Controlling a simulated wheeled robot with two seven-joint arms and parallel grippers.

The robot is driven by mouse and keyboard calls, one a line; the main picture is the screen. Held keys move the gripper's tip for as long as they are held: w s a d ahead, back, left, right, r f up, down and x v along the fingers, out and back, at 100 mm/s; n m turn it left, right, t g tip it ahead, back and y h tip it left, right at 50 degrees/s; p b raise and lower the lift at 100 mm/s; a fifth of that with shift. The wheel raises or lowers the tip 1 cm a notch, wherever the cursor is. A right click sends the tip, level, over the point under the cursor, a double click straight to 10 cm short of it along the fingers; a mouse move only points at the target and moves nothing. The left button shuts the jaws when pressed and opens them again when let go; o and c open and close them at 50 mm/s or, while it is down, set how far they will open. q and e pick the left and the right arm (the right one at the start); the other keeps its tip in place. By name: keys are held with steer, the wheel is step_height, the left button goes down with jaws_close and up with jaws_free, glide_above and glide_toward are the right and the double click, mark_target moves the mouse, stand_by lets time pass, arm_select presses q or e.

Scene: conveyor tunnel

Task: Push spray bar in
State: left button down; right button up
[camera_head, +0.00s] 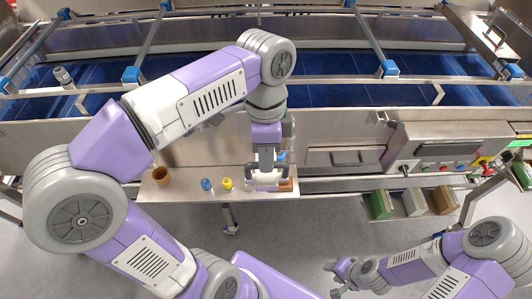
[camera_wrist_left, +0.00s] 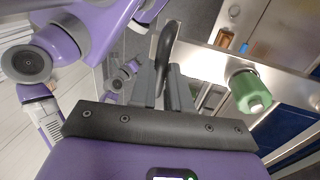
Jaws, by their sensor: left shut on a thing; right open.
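My left gripper (camera_head: 267,181) is low over the right end of a narrow metal shelf, in front of the machine. In the left wrist view its fingers (camera_wrist_left: 170,75) are shut on a dark curved piece (camera_wrist_left: 165,48); the gripper hides part of it. Metal bars with blue clamps (camera_head: 390,68) cross the blue-floored tunnel (camera_head: 330,95). I cannot tell which part is the spray bar. My right gripper (camera_head: 341,276) is open and empty at the lower right, away from the machine.
On the shelf (camera_head: 190,187) stand a brown cup (camera_head: 161,176), a blue item (camera_head: 206,184) and a yellow item (camera_head: 227,184). A green cylinder (camera_wrist_left: 248,92) is close in the wrist view. Green, grey and brown blocks (camera_head: 412,202) sit right. A control panel (camera_head: 450,150) is above them.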

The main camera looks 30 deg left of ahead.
arm_select(q)
steer(key=shift+w+a+r, duration=0.15)
steer(key=shift+w+a, duration=0.05)
steer(key=shift+w, duration=0.1)
steer(key=w+a+p, duration=0.2)
steer(key=w, duration=0.1)
steer(key=shift+w, duration=0.15)
steer(key=shift+w+a, duration=0.1)
steer(key=shift+w, duration=0.05)
steer(key=c, duration=1.1)
jaws_free()
step_height(320, 180, up, 7)
steer(key=w+p, duration=0.1)
steer(key=shift+a, duration=0.25)
steer(key=shift+r, duration=0.1)
